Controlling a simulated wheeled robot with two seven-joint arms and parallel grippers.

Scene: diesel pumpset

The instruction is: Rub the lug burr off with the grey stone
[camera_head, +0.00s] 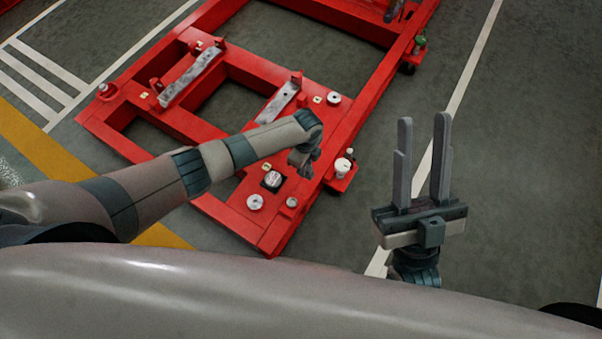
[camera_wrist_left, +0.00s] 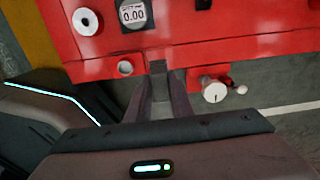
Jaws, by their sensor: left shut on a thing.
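My left gripper (camera_head: 303,170) is over the near right part of the red pumpset frame (camera_head: 235,219), with its fingers pointing down. In the left wrist view its fingers (camera_wrist_left: 159,88) are shut on a grey block (camera_wrist_left: 160,107), which looks like the grey stone. A small dark piece (camera_wrist_left: 157,67) shows at the fingertips against the frame's edge; I cannot tell whether it is the lug or part of the stone. No burr can be made out. My right gripper (camera_head: 423,122) is open and empty, fingers up, to the right of the frame.
A round gauge reading 0.00 (camera_wrist_left: 132,13) and a white ring (camera_wrist_left: 86,21) sit on the frame near my left gripper. A white knob (camera_wrist_left: 214,92) sticks out beside the fingers. Grey rails (camera_head: 193,77) lie further back. The floor at right is clear.

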